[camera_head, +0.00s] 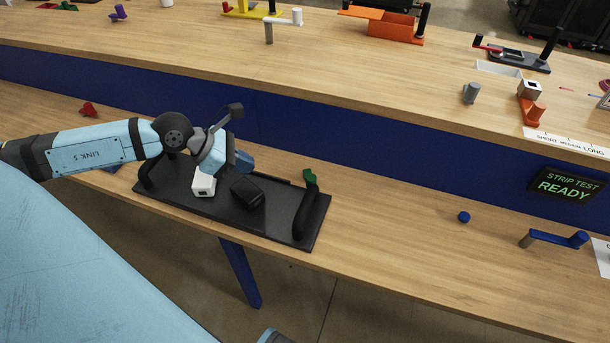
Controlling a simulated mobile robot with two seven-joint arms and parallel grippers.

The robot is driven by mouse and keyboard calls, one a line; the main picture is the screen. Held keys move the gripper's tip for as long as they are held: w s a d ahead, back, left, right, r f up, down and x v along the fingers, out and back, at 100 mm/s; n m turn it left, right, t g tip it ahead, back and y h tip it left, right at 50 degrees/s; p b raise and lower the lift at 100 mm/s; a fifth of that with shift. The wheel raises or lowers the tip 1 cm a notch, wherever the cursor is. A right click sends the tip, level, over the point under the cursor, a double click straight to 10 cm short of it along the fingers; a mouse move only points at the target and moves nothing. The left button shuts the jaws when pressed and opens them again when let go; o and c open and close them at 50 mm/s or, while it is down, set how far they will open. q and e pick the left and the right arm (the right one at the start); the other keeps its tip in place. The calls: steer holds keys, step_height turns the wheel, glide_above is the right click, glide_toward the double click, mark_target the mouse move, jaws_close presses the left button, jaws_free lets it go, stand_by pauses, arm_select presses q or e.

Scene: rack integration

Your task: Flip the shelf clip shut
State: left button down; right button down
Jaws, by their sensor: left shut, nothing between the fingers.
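A black fixture (276,228) lies on the lower wooden shelf. A small white block (203,185) sits on the fixture's left half. My right gripper is out of view.
A blue lever (557,238) and a small blue knob (463,217) are farther right on the lower shelf. A "STRIP TEST READY" sign (567,185) is on the blue panel. An orange tray (380,25) stands on the upper shelf.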

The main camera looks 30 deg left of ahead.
mark_target(309, 176)
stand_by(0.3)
arm_select(q)
steer(key=b+x, duration=0.2)
steer(key=x, duration=0.8)
steer(key=shift+w+d+f, duration=0.1)
steer(key=shift+d+f, duration=0.05)
steer(key=shift+w+d, duration=1.25)
steer(key=shift+d, duration=0.05)
